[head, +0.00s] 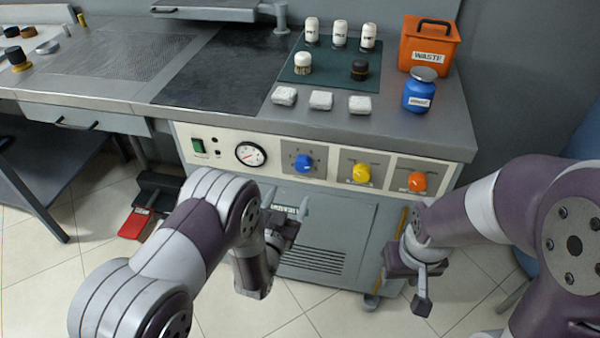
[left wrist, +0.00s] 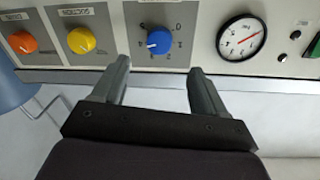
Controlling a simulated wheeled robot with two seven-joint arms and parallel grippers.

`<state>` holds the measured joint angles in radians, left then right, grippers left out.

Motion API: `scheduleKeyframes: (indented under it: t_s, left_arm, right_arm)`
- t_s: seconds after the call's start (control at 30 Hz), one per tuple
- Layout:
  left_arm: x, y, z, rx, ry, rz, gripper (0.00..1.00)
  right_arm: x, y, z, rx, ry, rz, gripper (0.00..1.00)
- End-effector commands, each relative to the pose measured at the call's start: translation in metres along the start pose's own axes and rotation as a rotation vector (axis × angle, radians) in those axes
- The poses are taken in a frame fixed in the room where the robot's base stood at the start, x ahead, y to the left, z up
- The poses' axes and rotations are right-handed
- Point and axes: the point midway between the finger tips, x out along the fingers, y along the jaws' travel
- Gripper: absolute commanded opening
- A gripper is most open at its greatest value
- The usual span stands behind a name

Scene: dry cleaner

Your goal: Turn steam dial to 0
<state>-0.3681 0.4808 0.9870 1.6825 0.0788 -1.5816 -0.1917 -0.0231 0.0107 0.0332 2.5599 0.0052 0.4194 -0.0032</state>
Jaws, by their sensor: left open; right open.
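The blue dial (head: 304,163) is on the front panel, with a numbered scale around it. It shows upside down in the left wrist view (left wrist: 159,40), where its white mark points left. I cannot clearly read its label or the number at the mark. My left gripper (head: 287,205) is open and empty, in front of and below the blue dial. In the left wrist view its fingertips (left wrist: 159,72) stand either side of the dial's line, apart from it. My right gripper (head: 410,285) is open and empty, low at the right, away from the panel.
A yellow knob (head: 361,173) and an orange knob (head: 417,181) sit right of the blue dial. A round gauge (head: 250,154) and a green switch (head: 198,146) sit left. The counter above holds bottles, white blocks, a blue jar (head: 419,92) and an orange waste bin (head: 428,46).

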Motion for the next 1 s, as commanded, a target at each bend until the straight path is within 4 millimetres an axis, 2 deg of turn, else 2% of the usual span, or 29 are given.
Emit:
scheduleKeyframes:
  t_s: [0.2,0.4,0.53,0.77,0.93,1.0]
  left_arm:
    - [0.057,0.000,0.002,-0.001,0.001,0.000,0.73]
    - [0.092,0.000,0.001,-0.001,0.000,0.000,0.73]
    - [0.101,0.000,0.001,-0.001,-0.002,0.000,0.73]
    - [0.102,0.000,0.000,-0.001,-0.002,0.000,0.73]
    - [0.102,0.000,0.000,-0.001,-0.002,0.001,0.21]
    - [0.102,0.000,0.001,-0.001,-0.002,0.001,0.17]
  right_arm:
    - [0.006,0.000,0.001,0.000,0.000,0.000,0.43]
    - [0.009,0.000,0.001,0.000,0.000,0.000,0.43]
    - [0.009,0.000,0.001,0.000,0.000,0.000,0.43]
    - [0.009,0.000,0.001,0.000,0.000,0.000,0.43]
    - [0.009,0.000,0.001,0.000,0.000,0.000,0.43]
    - [0.009,0.000,0.001,0.000,0.000,0.000,0.43]
